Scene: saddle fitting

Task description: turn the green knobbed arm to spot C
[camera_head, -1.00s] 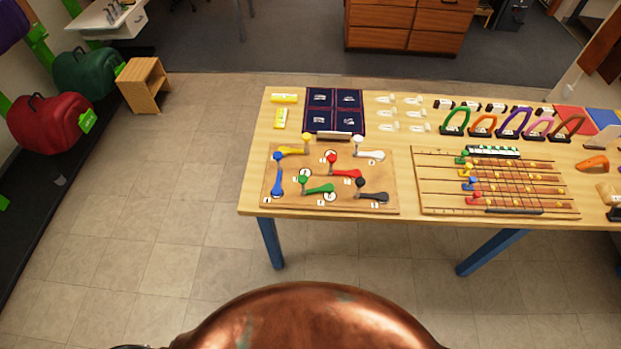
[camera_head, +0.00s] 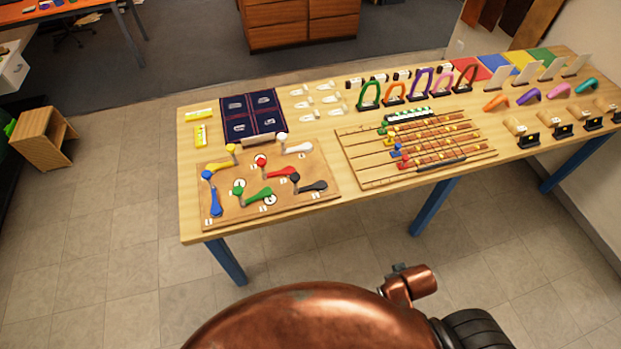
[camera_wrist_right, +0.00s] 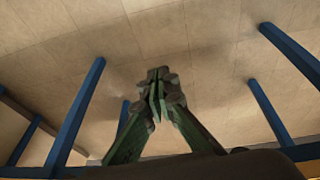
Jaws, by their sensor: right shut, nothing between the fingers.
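The green knobbed arm (camera_head: 256,196) lies on the brown board (camera_head: 318,201) at the left part of the table in the head view. Its knob end is at the left and its body points right. Blue, yellow, red, white and black arms are around it on the same board. Small white label spots lie by the arms, but their letters are too small to read. My right gripper (camera_wrist_right: 158,84) shows in the right wrist view, shut and empty, with floor and blue table legs beyond it. My left gripper is not in view.
The wooden table (camera_head: 187,143) also holds a dark blue cloth (camera_head: 252,116), a slatted board with sliders (camera_head: 374,183), and a row of coloured loops (camera_head: 420,85). A wooden stool (camera_head: 43,140) stands at the left. Open floor lies in front of the table.

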